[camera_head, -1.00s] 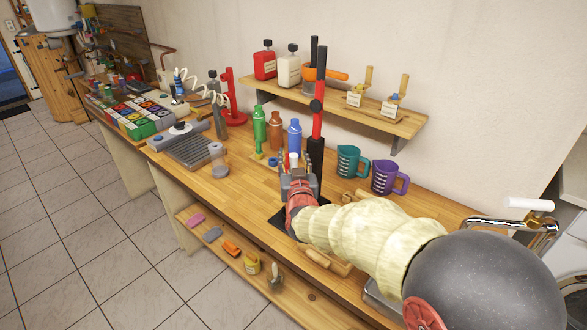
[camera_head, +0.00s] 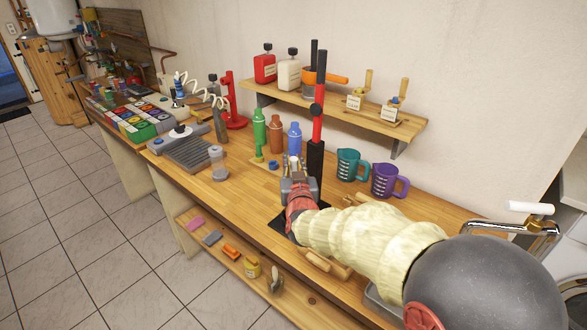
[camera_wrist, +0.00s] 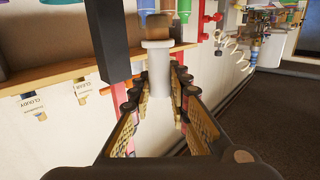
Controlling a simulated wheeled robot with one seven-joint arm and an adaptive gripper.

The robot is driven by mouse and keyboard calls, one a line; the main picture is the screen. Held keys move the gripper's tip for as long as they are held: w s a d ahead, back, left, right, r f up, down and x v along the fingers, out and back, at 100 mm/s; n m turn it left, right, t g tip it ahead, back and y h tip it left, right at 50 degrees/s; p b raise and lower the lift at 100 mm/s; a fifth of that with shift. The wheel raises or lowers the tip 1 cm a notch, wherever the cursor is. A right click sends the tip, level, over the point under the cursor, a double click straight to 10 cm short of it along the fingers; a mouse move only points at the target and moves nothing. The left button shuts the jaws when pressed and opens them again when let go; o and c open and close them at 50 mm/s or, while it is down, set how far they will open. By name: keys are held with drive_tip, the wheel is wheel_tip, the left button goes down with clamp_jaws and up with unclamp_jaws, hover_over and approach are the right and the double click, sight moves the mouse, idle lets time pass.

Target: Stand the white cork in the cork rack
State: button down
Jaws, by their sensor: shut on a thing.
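The white cork (camera_wrist: 159,72) is a pale cylinder with a slightly wider end. My gripper (camera_wrist: 160,92) is shut on it, with a finger on each side. In the head view my gripper (camera_head: 293,166) is over the workbench, left of the black and red post, with the cork (camera_head: 293,160) showing small between its fingers. A small wooden piece with a green and a blue item (camera_head: 273,164) lies just left of my gripper; it looks like the cork rack (camera_head: 257,159), but its holes are too small to make out. My gripper partly hides that area.
Green, brown and blue bottles (camera_head: 276,134) stand behind my gripper. The black and red post (camera_head: 316,140) is close on its right. Teal (camera_head: 350,165) and purple jugs (camera_head: 388,181) stand further right. A wall shelf (camera_head: 400,130) hangs above.

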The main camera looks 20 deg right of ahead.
drive_tip(key=shift+r, duration=0.55)
wheel_tip(320, 180, up, 2)
drive_tip(key=shift+r+p, duration=0.15)
drive_tip(key=shift+p, duration=0.6)
drive_tip(key=s+d+r+p, duration=0.3)
drive_tip(key=s+d+r, duration=0.2)
drive_tip(key=s+r, duration=0.4)
drive_tip(key=shift+s+r, duration=0.3)
drive_tip(key=shift+s, duration=1.75)
